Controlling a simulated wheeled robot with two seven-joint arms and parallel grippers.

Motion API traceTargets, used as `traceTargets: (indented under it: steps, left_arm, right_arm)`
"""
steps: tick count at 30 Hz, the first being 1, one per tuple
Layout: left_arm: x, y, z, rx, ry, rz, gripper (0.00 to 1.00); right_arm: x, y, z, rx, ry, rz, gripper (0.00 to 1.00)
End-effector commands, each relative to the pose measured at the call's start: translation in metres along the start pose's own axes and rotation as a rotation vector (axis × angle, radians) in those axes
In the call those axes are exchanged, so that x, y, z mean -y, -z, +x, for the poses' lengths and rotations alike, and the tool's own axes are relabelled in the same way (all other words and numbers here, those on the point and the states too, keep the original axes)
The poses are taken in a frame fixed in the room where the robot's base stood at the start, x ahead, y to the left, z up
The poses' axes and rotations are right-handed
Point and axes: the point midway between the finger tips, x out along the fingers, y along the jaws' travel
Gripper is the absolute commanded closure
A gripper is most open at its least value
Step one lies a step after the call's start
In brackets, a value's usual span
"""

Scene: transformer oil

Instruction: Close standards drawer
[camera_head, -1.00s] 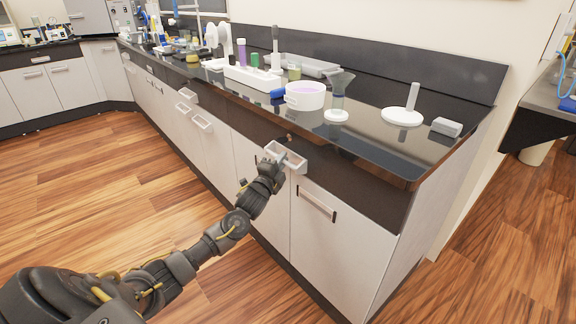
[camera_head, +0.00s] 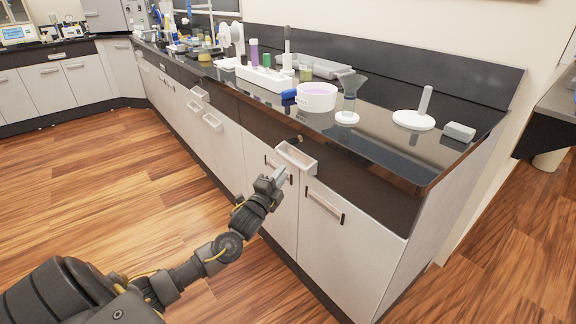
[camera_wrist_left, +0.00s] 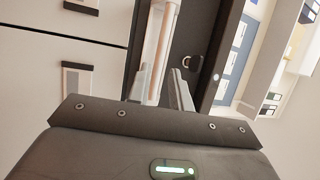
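The drawer has a dark front with a round lock and a pale box-shaped handle (camera_head: 297,158), under the black countertop in the head view. Its front looks about in line with the dark band beside it; I cannot tell whether a small gap stays. My left gripper (camera_head: 280,176) is just below and left of the handle, apparently apart from it. In the left wrist view, the handle (camera_wrist_left: 166,45) stands beyond the gripper's two fingers (camera_wrist_left: 163,92), which are spread with nothing visible held between them. My right gripper is not in view.
Cabinet doors with handles lie below the drawer. The wood floor (camera_head: 130,190) is clear at left.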

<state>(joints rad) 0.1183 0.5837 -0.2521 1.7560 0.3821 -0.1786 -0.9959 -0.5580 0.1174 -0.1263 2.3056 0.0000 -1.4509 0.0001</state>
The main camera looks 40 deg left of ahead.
Motion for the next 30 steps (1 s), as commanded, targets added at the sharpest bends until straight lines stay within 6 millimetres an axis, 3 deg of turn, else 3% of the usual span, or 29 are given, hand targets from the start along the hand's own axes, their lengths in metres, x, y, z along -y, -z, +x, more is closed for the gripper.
traceTargets:
  steps: [3,9,27,30]
  left_arm:
    - [0.000,0.000,-0.019,0.000,-0.001,0.001,0.79]
    - [0.000,-0.001,-0.034,0.001,0.000,0.001,0.79]
    - [0.000,-0.001,-0.035,0.002,0.000,-0.011,0.79]
    - [-0.011,-0.005,-0.035,0.030,-0.054,-0.095,0.79]
  right_arm:
    - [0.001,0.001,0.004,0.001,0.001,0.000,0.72]
    - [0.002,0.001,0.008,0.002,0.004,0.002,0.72]
    - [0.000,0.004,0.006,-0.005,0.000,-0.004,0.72]
    - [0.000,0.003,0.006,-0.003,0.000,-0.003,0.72]
